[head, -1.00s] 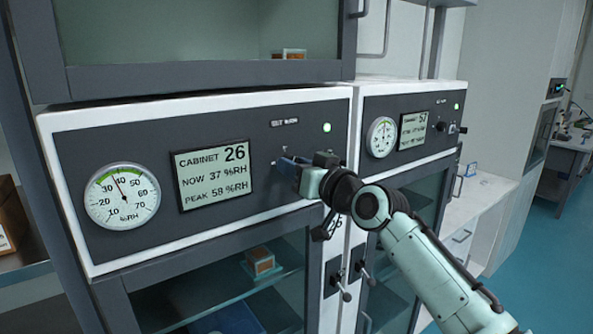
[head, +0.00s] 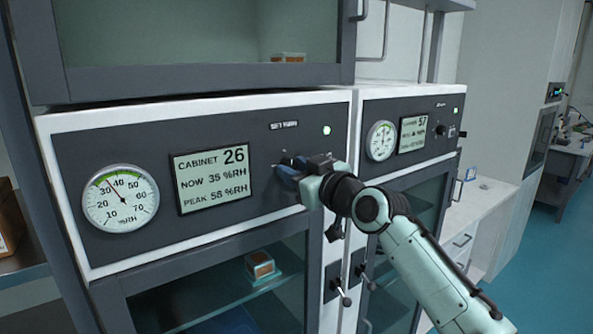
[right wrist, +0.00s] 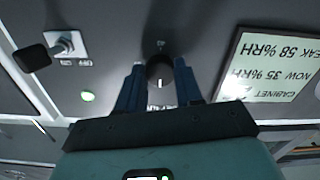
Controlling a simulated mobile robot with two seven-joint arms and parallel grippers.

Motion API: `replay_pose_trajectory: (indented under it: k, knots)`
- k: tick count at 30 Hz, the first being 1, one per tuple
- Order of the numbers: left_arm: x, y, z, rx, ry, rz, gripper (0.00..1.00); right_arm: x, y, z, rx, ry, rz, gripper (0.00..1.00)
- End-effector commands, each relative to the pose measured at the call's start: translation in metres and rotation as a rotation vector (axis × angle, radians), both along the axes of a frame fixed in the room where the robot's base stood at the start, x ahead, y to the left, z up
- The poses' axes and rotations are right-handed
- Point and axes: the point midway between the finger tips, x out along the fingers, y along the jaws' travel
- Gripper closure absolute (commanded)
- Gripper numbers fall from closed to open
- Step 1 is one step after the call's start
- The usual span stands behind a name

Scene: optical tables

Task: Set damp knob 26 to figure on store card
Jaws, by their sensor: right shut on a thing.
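Cabinet 26's control panel (head: 110,155) has a display (head: 210,178) reading CABINET 26, NOW 35 %RH, PEAK 58 %RH. Its round dial gauge (head: 120,198) points between 30 and 40. My right gripper (head: 287,168) is at the panel's right part, under the small set label, and covers the knob in the head view. In the right wrist view, the dark round knob (right wrist: 160,70) with a pale mark sits between the blue fingers (right wrist: 160,88), which are shut on it. The same display shows upside down (right wrist: 275,68). My left gripper is out of view. I see no store card that I can identify.
A green lamp (head: 326,130) glows right of the knob. A second cabinet panel (head: 412,130) with its own gauge, display and knob stands at right. Latch handles (head: 342,290) hang near my forearm.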

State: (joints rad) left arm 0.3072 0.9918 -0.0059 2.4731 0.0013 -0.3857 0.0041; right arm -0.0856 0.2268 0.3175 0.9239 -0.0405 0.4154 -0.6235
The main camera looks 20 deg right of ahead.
Motion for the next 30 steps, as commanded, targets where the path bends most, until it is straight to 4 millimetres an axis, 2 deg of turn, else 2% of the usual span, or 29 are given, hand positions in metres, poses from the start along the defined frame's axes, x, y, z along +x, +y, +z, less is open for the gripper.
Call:
replay_pose_trajectory:
  k: [5,6,8,9,20,23,30]
  knots:
    - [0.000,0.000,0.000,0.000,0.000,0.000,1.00,0.000,-0.001,0.002,-0.002,-0.004,-0.001,0.95]
    - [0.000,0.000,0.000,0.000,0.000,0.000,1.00,0.000,-0.001,0.002,-0.001,-0.005,-0.002,0.61]
    - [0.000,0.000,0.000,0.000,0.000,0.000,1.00,0.000,0.000,0.001,-0.001,-0.004,-0.001,0.42]
    - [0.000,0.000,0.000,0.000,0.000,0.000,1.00,0.000,0.000,0.001,-0.001,-0.004,-0.001,0.39]
    - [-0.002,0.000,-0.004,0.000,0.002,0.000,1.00,-0.006,-0.002,-0.001,0.000,-0.002,-0.002,0.39]
    - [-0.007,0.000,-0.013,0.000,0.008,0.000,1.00,-0.019,-0.007,-0.002,0.000,-0.003,-0.003,0.39]
    - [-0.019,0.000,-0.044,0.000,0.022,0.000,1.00,-0.069,-0.026,-0.004,-0.001,-0.003,-0.003,0.39]
